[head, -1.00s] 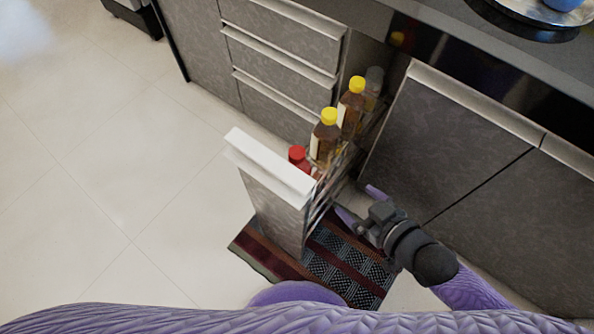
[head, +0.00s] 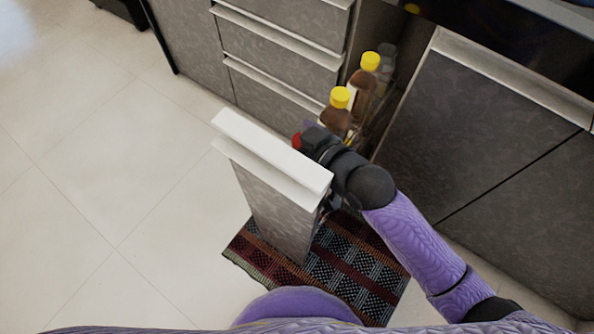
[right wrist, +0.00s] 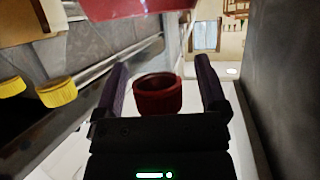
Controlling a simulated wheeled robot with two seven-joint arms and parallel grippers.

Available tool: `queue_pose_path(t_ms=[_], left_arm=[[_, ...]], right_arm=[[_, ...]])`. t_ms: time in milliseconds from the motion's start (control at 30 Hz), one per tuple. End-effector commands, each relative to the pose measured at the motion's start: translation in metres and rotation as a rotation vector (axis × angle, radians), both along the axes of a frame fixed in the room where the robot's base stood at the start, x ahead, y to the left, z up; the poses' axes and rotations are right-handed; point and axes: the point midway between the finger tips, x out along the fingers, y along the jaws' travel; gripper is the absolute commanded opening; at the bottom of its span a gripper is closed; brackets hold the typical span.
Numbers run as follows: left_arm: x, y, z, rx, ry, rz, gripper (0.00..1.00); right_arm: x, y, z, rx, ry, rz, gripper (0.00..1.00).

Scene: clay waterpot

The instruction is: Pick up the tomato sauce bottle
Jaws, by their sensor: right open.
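The tomato sauce bottle shows as a red cap (head: 297,141) behind the white front of the pulled-out rack in the head view; its body is hidden there. My right gripper (head: 306,136) is at the cap, inside the rack, with its fingertips mostly hidden. In the right wrist view, the red cap (right wrist: 157,96) shows between the two spread fingers of my open right gripper (right wrist: 162,78). I cannot tell whether either finger touches it. My left gripper is not in view.
The pull-out rack (head: 270,160) stands out from the cabinet. Two yellow-capped bottles (head: 336,118) (head: 368,80) stand farther back in it. Closed doors (head: 470,120) are on the right, drawers (head: 275,60) on the left. A patterned mat (head: 345,270) lies below; floor at left is clear.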

Motion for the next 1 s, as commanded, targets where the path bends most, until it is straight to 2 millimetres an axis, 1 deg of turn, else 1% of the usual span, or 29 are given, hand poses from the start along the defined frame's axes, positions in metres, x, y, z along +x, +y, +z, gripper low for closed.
queue_pose_path(t_ms=[33,200,233,267,300,367,400,467,500,567,600,667,1000], left_arm=[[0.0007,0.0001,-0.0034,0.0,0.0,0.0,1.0],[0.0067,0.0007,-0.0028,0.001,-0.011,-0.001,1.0],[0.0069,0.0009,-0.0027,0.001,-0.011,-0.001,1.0],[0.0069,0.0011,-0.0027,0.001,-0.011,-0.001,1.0],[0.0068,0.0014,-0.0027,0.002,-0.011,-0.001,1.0],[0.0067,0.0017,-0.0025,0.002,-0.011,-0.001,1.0],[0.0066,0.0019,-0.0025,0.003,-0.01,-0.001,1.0],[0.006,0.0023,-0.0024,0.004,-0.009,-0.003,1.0],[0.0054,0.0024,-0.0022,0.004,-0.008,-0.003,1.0],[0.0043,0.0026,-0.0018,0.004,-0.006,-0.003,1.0],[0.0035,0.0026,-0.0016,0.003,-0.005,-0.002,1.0],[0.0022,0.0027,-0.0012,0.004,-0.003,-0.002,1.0],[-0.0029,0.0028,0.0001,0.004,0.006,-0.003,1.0]], right_arm=[[0.002,0.002,-0.0026,0.002,0.0,0.001,0.92],[0.0023,0.002,0.0006,0.001,-0.002,0.0,0.92],[0.0023,0.002,0.0006,0.001,-0.002,0.0,0.9],[0.0022,0.0019,0.0006,0.001,-0.002,0.0,0.84],[0.0022,0.0019,0.0005,0.0,-0.001,0.0,0.75],[0.0022,0.0019,0.0004,0.0,-0.001,0.0,0.63],[0.0022,0.0018,0.0005,0.0,-0.001,0.0,0.54],[0.0021,0.0017,0.0004,0.0,-0.001,0.0,0.42],[0.0021,0.0017,0.0003,0.0,-0.001,0.0,0.33],[0.002,0.0018,0.0002,0.0,-0.001,0.0,0.2],[0.0021,0.0017,0.0001,0.0,-0.001,0.0,0.12],[0.002,0.0017,0.0,0.0,-0.001,0.0,0.0],[0.0017,0.0017,-0.0005,-0.001,0.001,0.0,0.0]])
